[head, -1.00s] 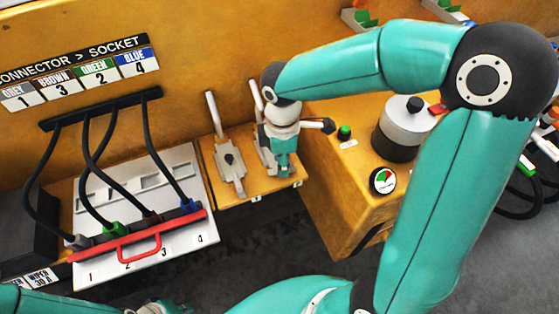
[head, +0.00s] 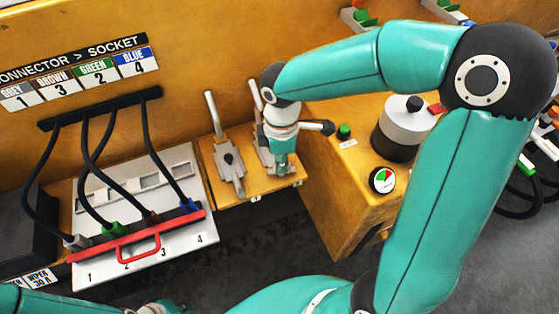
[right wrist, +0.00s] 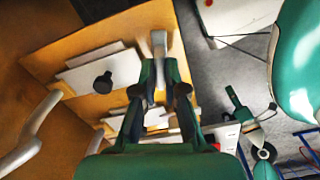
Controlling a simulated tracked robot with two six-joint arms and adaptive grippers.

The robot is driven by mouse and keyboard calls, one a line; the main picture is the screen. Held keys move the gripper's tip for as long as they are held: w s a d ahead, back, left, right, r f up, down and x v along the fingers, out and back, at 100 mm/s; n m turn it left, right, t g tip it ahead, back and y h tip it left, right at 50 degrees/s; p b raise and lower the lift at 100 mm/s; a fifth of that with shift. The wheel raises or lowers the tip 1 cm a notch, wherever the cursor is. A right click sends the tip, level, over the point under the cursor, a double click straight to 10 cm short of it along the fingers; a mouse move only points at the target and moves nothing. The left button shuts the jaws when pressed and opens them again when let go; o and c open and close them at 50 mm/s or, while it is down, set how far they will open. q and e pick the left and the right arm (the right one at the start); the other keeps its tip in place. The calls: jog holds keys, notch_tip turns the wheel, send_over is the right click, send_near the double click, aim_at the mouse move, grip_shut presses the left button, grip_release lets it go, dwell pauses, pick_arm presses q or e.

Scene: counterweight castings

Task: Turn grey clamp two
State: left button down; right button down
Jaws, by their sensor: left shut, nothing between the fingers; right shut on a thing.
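Two grey clamps stand side by side on a yellow ledge (head: 232,194). The left clamp (head: 228,160) shows whole, with its lever upright. The right clamp (head: 258,140) is largely hidden behind my right gripper (head: 281,170), which points down at it. In the right wrist view my right gripper (right wrist: 158,72) is shut on a narrow grey bar (right wrist: 158,43) between its fingertips. The bar seems to be part of the right clamp; the contact is partly hidden. My left gripper (head: 166,307) is shut and empty at the bottom edge, partly cut off.
A white socket panel (head: 180,237) with a red handled bar (head: 140,247) and several cables is at the left.

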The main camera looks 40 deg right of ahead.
jog(key=shift+w+m, duration=0.1)
jog(key=shift+m, duration=0.2)
jog(key=m+b, duration=0.1)
jog(key=m, duration=0.1)
jog(key=shift+m, duration=0.4)
jog(key=m+b, duration=0.1)
jog(key=m, duration=0.2)
jog(key=shift+m+b, duration=0.3)
jog(key=m+b, duration=0.1)
jog(key=m, duration=0.2)
jog(key=shift+m, duration=0.3)
jog(key=shift+r+m+b, duration=0.1)
jog(key=shift+m+b, duration=0.35)
jog(key=shift+m, duration=1.35)
jog(key=c, duration=1.2)
grip_release()
jog(key=shift+c, duration=0.2)
